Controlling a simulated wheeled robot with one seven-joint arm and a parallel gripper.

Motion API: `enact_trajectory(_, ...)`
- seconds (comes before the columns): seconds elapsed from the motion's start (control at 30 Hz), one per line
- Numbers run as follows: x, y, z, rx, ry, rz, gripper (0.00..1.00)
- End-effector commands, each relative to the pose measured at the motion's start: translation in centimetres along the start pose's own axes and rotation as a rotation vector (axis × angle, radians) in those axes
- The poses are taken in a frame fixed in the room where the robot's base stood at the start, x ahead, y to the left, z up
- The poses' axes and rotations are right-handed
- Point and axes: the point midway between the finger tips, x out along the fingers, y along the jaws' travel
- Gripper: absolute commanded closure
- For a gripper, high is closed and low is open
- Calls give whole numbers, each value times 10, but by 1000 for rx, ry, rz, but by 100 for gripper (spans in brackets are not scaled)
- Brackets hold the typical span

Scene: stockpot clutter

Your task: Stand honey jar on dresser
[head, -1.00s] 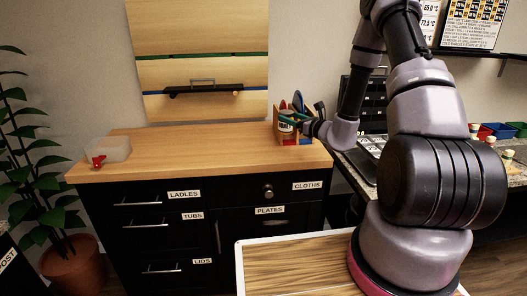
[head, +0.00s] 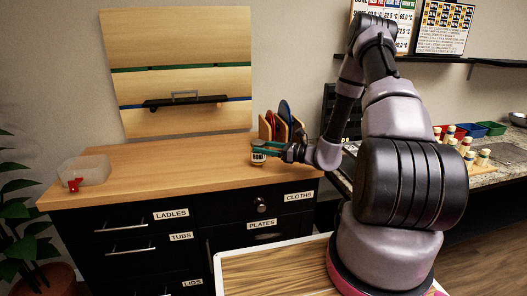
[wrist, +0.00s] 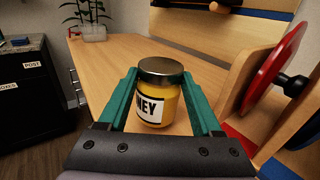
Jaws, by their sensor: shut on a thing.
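The honey jar (wrist: 158,92) is yellow with a dark metal lid and a white label reading "NEY". It is upright between the green fingers of my gripper (wrist: 160,105), which is shut on it. In the head view the jar (head: 258,158) shows small at my gripper (head: 268,150), over the right part of the dresser (head: 150,160) near its front edge. The dresser has a light wooden top (wrist: 115,58) and black drawers. I cannot tell whether the jar's base touches the top.
A wooden rack (head: 266,128) with red and blue items stands right behind the jar, close to my gripper's right side in the wrist view. A clear tub (head: 84,170) with a red clip is at the dresser's left end. The middle of the top is clear.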

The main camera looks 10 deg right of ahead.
Motion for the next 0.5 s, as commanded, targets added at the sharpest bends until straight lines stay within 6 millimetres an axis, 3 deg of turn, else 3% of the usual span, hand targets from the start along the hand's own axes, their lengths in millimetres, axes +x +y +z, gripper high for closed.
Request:
enact_trajectory(0.1,0,0,-10,0,-1,0,100)
enact_trajectory(0.5,0,0,-15,-1,-1,0,100)
